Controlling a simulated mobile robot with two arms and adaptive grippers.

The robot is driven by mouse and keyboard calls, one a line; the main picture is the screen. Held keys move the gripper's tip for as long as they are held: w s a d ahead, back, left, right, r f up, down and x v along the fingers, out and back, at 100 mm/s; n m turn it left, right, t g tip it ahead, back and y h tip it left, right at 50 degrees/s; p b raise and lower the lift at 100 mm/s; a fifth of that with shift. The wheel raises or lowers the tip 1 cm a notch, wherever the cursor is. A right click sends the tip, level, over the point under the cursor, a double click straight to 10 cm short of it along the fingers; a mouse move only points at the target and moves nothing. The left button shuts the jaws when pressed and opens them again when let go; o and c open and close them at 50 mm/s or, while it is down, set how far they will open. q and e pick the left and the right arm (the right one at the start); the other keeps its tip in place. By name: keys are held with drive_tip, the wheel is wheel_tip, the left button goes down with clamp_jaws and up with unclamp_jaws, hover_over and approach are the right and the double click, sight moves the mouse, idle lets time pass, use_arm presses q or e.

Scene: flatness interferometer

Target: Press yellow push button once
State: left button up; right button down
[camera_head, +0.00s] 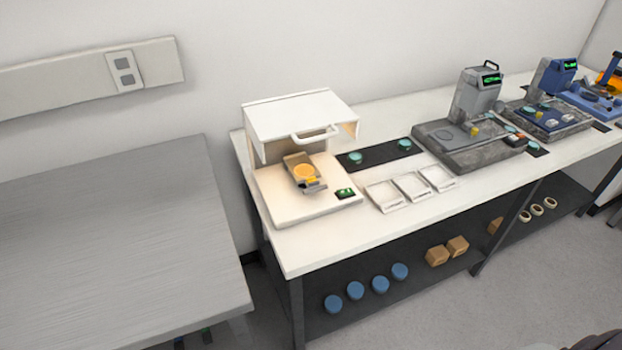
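A white instrument (270,200) with a raised hood and a handle stands at the left end of the white bench. A tan and grey stage under the hood holds a round orange-yellow disc (304,172). A small yellow spot (313,181) shows at the front of this stage; it is too small to tell whether it is a push button. A small green-lit display (345,193) sits at the front right of the instrument's base. Neither of my grippers is in view.
The white bench (300,262) also carries three shallow white trays (411,185), a dark mat (380,154) with teal discs, a grey instrument (476,98) and a blue one (553,78). A bare grey table (110,240) stands left. Blue round items (355,290) and boxes lie on the lower shelf.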

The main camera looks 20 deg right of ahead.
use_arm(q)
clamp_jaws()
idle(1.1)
